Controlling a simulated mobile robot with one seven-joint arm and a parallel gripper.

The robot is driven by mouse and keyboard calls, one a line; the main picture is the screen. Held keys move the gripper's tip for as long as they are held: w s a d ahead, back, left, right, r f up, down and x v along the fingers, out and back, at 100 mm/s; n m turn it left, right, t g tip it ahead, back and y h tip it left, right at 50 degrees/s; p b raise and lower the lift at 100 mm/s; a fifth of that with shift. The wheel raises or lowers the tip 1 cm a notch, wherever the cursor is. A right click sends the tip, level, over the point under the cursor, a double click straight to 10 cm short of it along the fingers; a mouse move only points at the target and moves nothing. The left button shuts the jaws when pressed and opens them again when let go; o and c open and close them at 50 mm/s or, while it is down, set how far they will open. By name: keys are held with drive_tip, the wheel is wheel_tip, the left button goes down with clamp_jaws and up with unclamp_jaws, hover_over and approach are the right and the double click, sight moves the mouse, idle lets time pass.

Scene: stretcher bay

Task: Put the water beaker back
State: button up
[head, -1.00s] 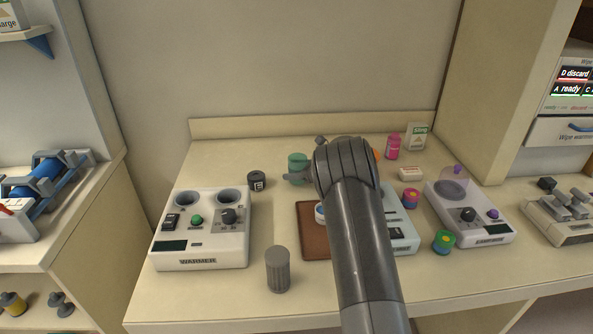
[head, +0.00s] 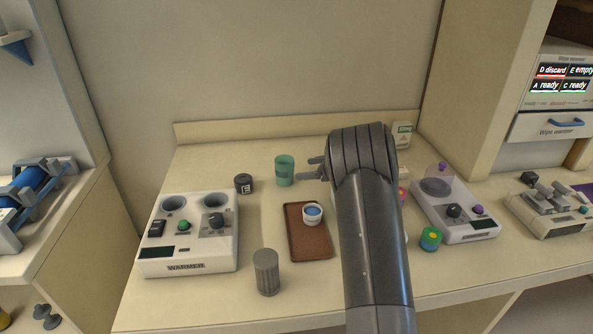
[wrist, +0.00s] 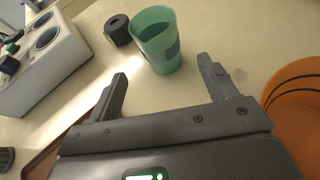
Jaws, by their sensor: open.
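The water beaker, a teal green cup (head: 285,170), stands upright on the counter behind the brown tray. It also shows in the wrist view (wrist: 157,42), just beyond the fingertips and roughly between their lines, apart from both. My gripper (head: 314,168) is open and empty, to the right of the beaker. Its two dark fingers (wrist: 163,80) show spread apart in the wrist view. Most of the gripper is hidden behind my arm in the head view.
A black container marked E (head: 244,184) stands left of the beaker. The warmer (head: 187,252) is at the left. A brown tray (head: 308,247) holds a small white cup (head: 312,213). A grey ribbed cylinder (head: 267,272) stands in front. An orange object (wrist: 297,110) is close by at right in the wrist view.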

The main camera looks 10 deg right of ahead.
drive_tip(key=shift+s+d+r, duration=0.3)
drive_tip(key=shift+d+r, duration=0.1)
drive_tip(key=shift+d, duration=0.15)
drive_tip(key=s+d+r+m+t+h, duration=0.1)
drive_tip(key=d+r+m+t+h, duration=0.2)
drive_tip(key=r+m, duration=0.5)
drive_tip(key=d+r+m+t+h, duration=0.2)
drive_tip(key=r+m+t+h, duration=0.15)
drive_tip(key=r+m, duration=0.4)
drive_tip(key=s+d+r+m+t+h, duration=0.1)
drive_tip(key=s+d+r+m+h, duration=0.2)
drive_tip(key=s+r+m+h, duration=0.6)
drive_tip(key=s+a+f+m+g+y, duration=0.1)
drive_tip(key=s+a+f+m+g, duration=0.2)
drive_tip(key=s+m, duration=0.4)
drive_tip(key=s+a+f+m+g+y, duration=0.1)
drive_tip(key=s+a+f+m+g, duration=0.2)
drive_tip(key=s+m, duration=0.5)
drive_tip(key=s+a+f+m+g+y, duration=0.2)
drive_tip(key=s+m, duration=0.6)
drive_tip(key=s, duration=1.4)
wheel_tip(320, 180, down, 4)
drive_tip(key=shift+s+a+r+g, duration=0.2)
drive_tip(key=shift+a+g, duration=0.35)
drive_tip(key=shift+a, duration=0.45)
